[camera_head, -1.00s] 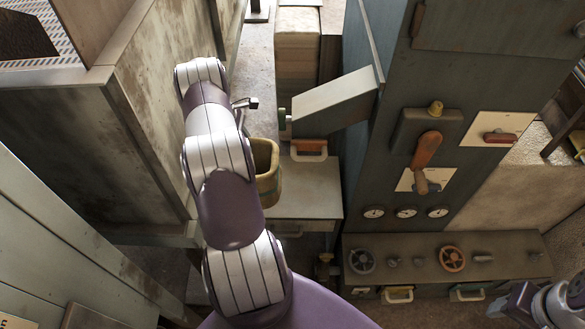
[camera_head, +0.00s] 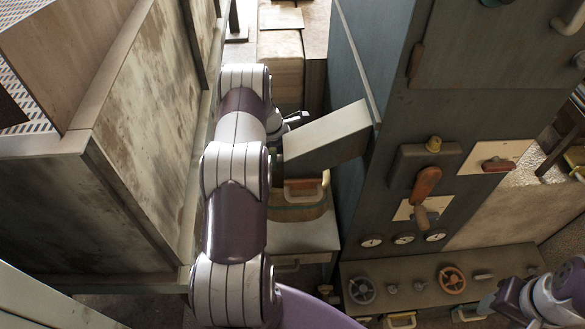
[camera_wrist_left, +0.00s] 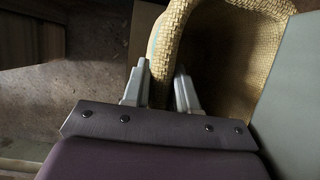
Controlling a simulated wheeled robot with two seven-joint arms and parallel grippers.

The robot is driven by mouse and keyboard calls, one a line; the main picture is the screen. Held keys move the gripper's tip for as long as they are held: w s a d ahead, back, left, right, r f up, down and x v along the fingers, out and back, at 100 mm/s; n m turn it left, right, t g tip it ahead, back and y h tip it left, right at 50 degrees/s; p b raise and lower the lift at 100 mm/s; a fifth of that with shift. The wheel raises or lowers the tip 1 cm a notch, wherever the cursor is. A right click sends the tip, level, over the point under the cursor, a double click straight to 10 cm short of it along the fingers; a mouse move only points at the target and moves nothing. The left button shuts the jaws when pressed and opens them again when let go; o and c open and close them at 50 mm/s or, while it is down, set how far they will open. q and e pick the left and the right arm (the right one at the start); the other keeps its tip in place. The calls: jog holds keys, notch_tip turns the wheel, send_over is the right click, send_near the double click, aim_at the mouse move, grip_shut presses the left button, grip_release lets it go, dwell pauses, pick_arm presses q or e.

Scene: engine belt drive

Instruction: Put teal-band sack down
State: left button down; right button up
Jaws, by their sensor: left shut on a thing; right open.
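The teal-band sack (camera_wrist_left: 215,45) is a tan woven open sack. In the left wrist view, the two pale fingers of my left gripper (camera_wrist_left: 160,70) are shut on its rim, one on each side of the wall. A faint pale teal stripe shows on its outer face. In the head view the sack (camera_head: 298,213) is partly hidden under a grey slanted chute and shows over the small pale bench (camera_head: 300,238). I cannot tell whether its bottom touches the bench. My right gripper (camera_head: 485,306) is open and empty at the lower right.
The grey chute (camera_head: 325,138) juts from the tall dark cabinet (camera_head: 455,120) just above the sack. A low control box (camera_head: 425,290) with hand wheels stands below the cabinet. A worn wooden wall (camera_head: 150,120) rises close on the left of my arm.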

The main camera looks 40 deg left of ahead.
pick_arm(q)
notch_tip(320, 180, down, 7)
jog(key=shift+f+b, duration=0.2)
jog(key=shift+b, duration=0.15)
jog(key=c, duration=0.9)
grip_release()
jog(key=shift+w+d, duration=0.1)
jog(key=p+v, duration=0.1)
jog(key=v, duration=1.1)
jog(key=shift+r, duration=0.15)
